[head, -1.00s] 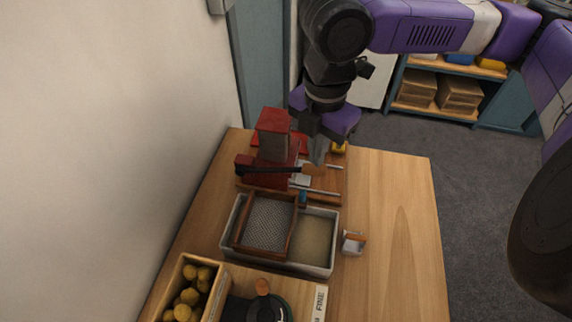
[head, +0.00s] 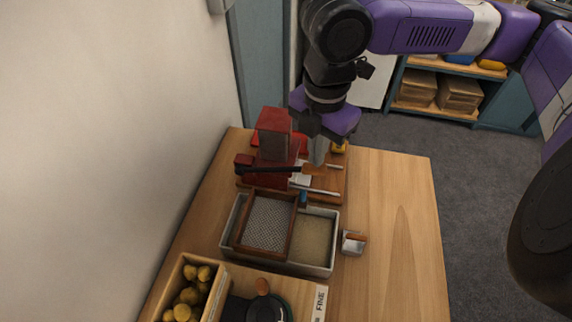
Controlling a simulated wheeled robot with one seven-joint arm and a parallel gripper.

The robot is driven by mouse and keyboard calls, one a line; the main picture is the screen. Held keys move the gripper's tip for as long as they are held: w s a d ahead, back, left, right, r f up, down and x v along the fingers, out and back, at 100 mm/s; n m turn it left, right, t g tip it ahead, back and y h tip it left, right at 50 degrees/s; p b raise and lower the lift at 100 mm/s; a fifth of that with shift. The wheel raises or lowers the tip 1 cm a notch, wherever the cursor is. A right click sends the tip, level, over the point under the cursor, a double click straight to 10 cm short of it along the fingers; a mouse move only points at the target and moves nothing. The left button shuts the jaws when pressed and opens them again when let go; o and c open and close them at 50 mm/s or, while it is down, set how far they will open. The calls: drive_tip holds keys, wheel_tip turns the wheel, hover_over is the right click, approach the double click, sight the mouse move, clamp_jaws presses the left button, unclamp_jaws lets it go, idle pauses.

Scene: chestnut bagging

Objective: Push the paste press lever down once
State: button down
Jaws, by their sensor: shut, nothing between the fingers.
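The red paste press (head: 272,145) stands on a wooden board near the back left of the table. Its dark lever (head: 268,170) reaches out to the right, roughly level, and ends in a wooden handle (head: 314,169). My gripper (head: 318,160) is shut and empty, pointing down, with its fingertips just at or above the handle. I cannot tell whether they touch it.
In front of the press is a grey tray (head: 334,239) with a wooden-framed sieve (head: 268,222) and tan powder. A small white container (head: 353,242) sits to its right. A chestnut crate (head: 181,274) is at the front left. The table's right side (head: 400,230) is clear.

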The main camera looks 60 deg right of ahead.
sight(317, 174)
drive_tip(key=shift+f+b, duration=0.55)
drive_tip(key=shift+f, duration=0.4)
drive_tip(key=shift+f+b, duration=0.8)
drive_tip(key=shift+f, duration=0.25)
drive_tip(key=shift+s+f, duration=0.1)
drive_tip(key=shift+s+f+b, duration=0.2)
drive_tip(key=shift+f+b, duration=0.65)
drive_tip(key=shift+f, duration=0.25)
drive_tip(key=shift+s+d+f+b, duration=0.15)
drive_tip(key=shift+f+b, duration=0.7)
drive_tip(key=shift+f, duration=0.25)
